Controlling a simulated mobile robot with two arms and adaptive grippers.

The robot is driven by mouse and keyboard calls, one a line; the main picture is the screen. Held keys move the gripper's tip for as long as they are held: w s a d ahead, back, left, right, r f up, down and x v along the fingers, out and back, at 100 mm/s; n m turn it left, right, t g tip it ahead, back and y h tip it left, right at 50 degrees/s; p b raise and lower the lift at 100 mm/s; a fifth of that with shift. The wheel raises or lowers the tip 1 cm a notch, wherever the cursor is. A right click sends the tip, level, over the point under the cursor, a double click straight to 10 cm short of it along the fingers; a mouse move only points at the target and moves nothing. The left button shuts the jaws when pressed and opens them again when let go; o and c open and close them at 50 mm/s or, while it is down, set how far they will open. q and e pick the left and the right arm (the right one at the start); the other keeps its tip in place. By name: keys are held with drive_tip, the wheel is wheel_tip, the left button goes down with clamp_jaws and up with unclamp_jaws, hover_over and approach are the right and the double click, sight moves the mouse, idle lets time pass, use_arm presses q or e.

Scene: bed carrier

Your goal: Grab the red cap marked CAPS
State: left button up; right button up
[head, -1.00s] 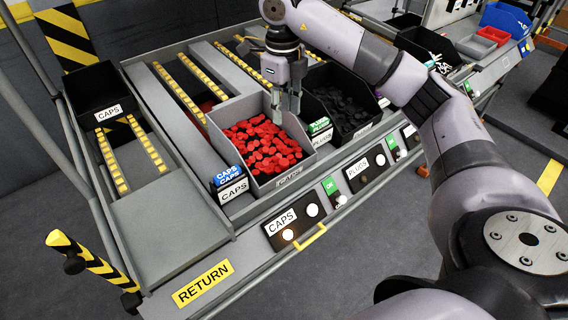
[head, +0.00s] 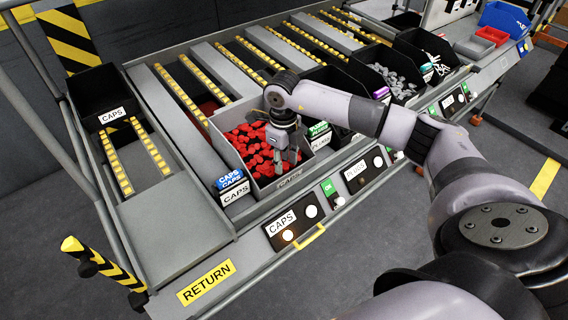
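Many red caps (head: 243,143) lie loose in a grey bin (head: 217,152) with a CAPS label on its front, at the middle of the rack in the head view. My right gripper (head: 287,168) points down at the right side of this bin, with its fingertips low among or just above the caps. The fingers look apart; whether a cap sits between them I cannot tell. My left gripper is not in view.
A black bin (head: 322,82) beside the red caps is partly hidden by my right arm. A bin of grey parts (head: 392,84) stands further right. An empty black CAPS box (head: 97,98) is at the left. The RETURN chute (head: 170,220) is clear.

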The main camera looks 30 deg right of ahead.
drive_tip(key=shift+f, duration=0.45)
drive_tip(key=c, duration=0.4)
drive_tip(key=shift+r, duration=0.1)
drive_tip(key=shift+c, duration=0.2)
